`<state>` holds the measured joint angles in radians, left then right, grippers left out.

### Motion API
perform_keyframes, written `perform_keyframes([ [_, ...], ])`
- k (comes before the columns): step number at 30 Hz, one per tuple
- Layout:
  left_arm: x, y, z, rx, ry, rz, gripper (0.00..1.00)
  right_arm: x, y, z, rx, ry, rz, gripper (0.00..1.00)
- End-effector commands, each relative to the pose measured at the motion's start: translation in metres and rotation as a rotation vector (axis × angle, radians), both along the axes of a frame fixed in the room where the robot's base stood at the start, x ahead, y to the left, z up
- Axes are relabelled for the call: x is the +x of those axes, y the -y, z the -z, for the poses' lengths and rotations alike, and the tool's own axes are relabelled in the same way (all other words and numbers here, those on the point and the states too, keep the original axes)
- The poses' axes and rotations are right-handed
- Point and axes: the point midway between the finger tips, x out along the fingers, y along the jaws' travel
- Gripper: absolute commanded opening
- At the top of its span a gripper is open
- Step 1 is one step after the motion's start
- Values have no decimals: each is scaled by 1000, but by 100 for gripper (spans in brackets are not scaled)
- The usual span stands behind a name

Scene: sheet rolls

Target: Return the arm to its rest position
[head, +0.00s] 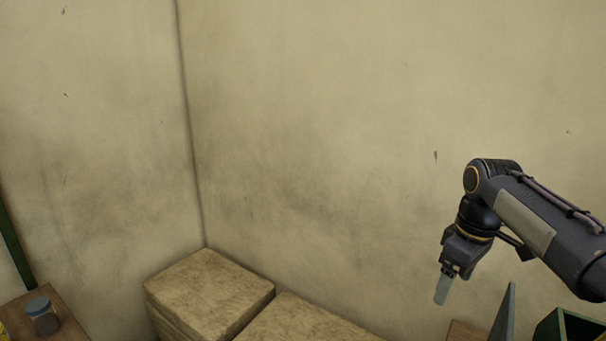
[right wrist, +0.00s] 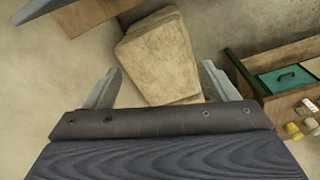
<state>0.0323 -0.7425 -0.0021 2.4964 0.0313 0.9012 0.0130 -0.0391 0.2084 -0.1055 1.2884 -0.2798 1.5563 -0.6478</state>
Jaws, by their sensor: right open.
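My right gripper (head: 442,288) is at the right of the head view, on the arm that comes in from the right edge. It points down and hangs in the air in front of the wall. In the right wrist view its two grey fingers (right wrist: 158,88) stand wide apart. Nothing is between them at close range; only tan blocks (right wrist: 160,55) show beyond, lower down. My left gripper and left arm do not show in either view.
Tan blocks (head: 212,290) are stacked in the wall corner. A jar with a blue lid (head: 40,312) stands on a wooden surface (head: 68,327) at lower left. A dark green bin (head: 570,326) and a grey panel (head: 504,315) are below my right arm. The wall (head: 320,120) is bare.

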Motion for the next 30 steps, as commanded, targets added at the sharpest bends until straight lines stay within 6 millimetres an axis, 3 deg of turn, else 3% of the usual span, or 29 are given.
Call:
perform_keyframes([
  [1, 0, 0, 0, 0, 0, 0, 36, -23, -6, -1, 34, 36, 41, 79],
  [5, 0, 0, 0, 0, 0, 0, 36, -78, -31, 10, 137, 128, 179, 79],
  [9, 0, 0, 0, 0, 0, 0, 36, -135, -63, 35, 250, 207, 329, 79],
  [15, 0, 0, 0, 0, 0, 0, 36, -188, -99, 75, 370, 270, 498, 79],
  [22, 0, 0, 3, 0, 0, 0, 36, -224, -127, 118, 458, 305, 636, 79],
  [24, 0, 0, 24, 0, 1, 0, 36, -221, -125, 137, 462, 295, 647, 79],
  [30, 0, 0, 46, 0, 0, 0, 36, -220, -124, 158, 473, 282, 676, 79],
])
